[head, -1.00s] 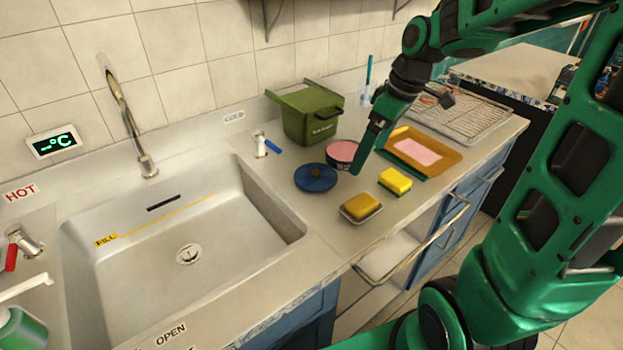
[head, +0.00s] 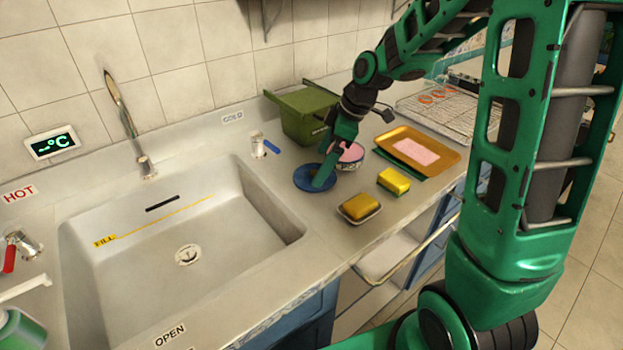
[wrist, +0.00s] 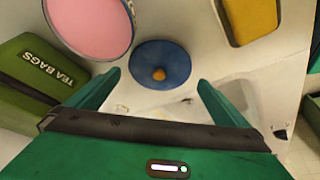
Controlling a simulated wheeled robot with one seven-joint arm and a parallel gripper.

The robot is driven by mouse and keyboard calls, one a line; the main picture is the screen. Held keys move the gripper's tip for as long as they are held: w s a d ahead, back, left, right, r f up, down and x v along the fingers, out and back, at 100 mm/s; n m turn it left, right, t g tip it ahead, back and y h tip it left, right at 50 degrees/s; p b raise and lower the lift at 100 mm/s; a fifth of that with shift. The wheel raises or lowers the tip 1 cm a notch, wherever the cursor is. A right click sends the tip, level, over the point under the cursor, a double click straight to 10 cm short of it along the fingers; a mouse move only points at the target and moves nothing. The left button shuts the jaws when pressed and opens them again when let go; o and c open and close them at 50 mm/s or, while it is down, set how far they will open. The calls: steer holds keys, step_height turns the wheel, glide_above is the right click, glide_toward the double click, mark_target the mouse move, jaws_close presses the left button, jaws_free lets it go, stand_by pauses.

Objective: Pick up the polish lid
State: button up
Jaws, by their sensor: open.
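The polish lid is a blue disc (head: 304,180) lying flat on the counter, right of the sink. Whether the fingertips touch the lid cannot be told.
A pink-filled round tin (head: 349,154) stands close behind the lid, by the green tea bags box (head: 302,115). A yellow sponge in a dish (head: 359,207), another sponge (head: 393,181) and a gold tray (head: 440,160) lie to the right. The sink (head: 170,240) is at left.

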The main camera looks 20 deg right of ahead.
steer(key=shift+x, duration=1.95)
steer(key=shift+c, duration=0.6)
steer(key=c, duration=0.7)
